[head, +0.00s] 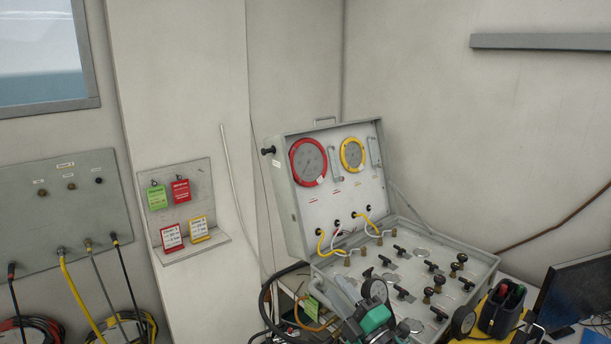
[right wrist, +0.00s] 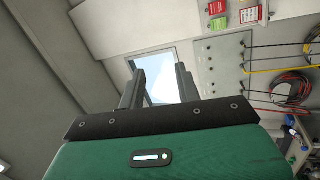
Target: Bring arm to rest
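My right gripper (head: 346,292) shows at the bottom middle of the head view, a green body with grey fingers, in front of the open panel case (head: 291,196). In the right wrist view the two dark fingers of the right gripper (right wrist: 160,76) stand apart with nothing between them; the window (right wrist: 157,62) shows through the gap. I cannot tell from the head view whether the gripper touches the case. My left gripper is not in view.
The case has a red gauge (head: 308,162), a yellow gauge (head: 352,154) and several black valves. A black tool holder (head: 501,312) and a monitor (head: 579,291) stand at right. A tag board (head: 200,165) and hose panel (head: 60,215) are on the left wall.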

